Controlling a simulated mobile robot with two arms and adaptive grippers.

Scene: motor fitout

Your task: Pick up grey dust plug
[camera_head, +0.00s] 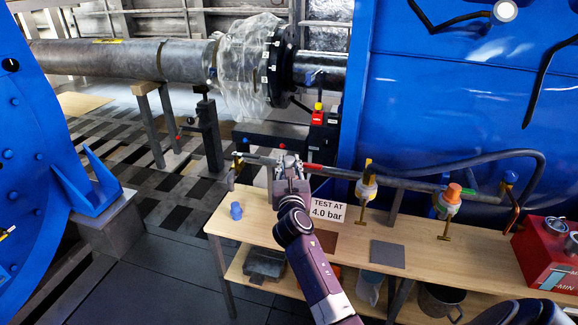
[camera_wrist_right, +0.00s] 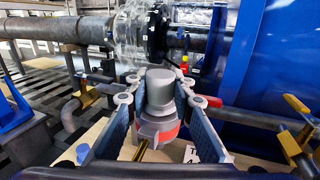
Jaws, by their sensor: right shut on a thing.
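The grey dust plug (camera_wrist_right: 160,88) is a stepped grey cylinder, upright between the fingers of my right gripper (camera_wrist_right: 158,102) in the right wrist view. The fingers are shut on it from both sides. Just below it is a fitting with a red-orange band (camera_wrist_right: 160,134) and a brass part under that. I cannot tell whether plug and fitting touch. In the head view my right gripper (camera_head: 289,163) is at the pipe manifold above the bench, and it mostly hides the plug. My left gripper is not in view.
A wooden bench (camera_head: 265,222) carries a blue cap (camera_head: 236,211), a "TEST AT 4.0 bar" sign (camera_head: 328,208) and a grey pad (camera_head: 388,254). An orange plug (camera_head: 453,192) sits on a valve to the right. A red box (camera_head: 545,255) stands at the right end.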

